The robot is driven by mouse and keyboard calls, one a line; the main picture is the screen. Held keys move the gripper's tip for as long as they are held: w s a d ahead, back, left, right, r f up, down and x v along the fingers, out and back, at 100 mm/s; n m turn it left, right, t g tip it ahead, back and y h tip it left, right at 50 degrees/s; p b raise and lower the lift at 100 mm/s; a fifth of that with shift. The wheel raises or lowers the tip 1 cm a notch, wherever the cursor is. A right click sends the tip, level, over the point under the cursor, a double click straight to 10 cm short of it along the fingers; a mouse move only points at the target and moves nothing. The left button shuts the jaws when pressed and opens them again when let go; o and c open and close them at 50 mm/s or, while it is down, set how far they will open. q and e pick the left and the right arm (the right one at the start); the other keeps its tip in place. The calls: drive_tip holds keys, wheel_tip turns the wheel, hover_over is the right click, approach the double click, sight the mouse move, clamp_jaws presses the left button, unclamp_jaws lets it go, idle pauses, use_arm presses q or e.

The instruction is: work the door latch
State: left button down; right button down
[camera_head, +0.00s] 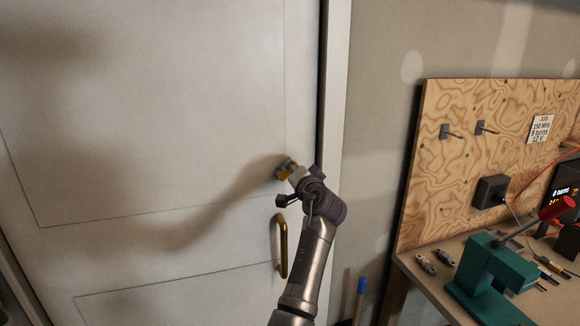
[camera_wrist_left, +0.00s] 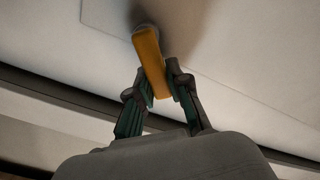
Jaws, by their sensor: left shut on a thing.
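The white panelled door (camera_head: 150,100) fills the left of the head view and appears shut in its frame. A small orange-yellow latch piece (camera_head: 283,176) sits near its right edge, mostly hidden by my left gripper (camera_head: 291,169). In the left wrist view the latch (camera_wrist_left: 147,48) is a flat bar on a round grey mount against the door (camera_wrist_left: 230,60). The fingers of my left gripper (camera_wrist_left: 160,84) are shut on the free end of the bar, one on each side. My right gripper is not in view.
A brass pull handle (camera_head: 283,248) stands on the door below the latch, close beside my left arm. A workbench (camera_head: 430,283) with a green press (camera_head: 490,265) and a plywood tool board (camera_head: 460,170) is at the right. A blue-tipped pole (camera_head: 360,295) stands between.

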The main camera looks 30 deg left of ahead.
use_arm(q)
drive_tip(key=m, duration=0.2)
drive_tip(key=f+m, duration=0.1)
drive_tip(key=shift+w+d, duration=0.2)
drive_tip(key=shift+w, duration=0.05)
drive_tip(key=shift+w+d+f+m+p, duration=0.1)
drive_tip(key=shift+f+m+p, duration=0.3)
drive_tip(key=shift+m, duration=0.7)
drive_tip(key=shift+w+d+f+m+p, duration=0.1)
drive_tip(key=shift+f+m+p, duration=0.3)
drive_tip(key=shift+m, duration=0.7)
drive_tip(key=c, duration=1.1)
unclamp_jaws()
drive_tip(key=shift+a, duration=0.1)
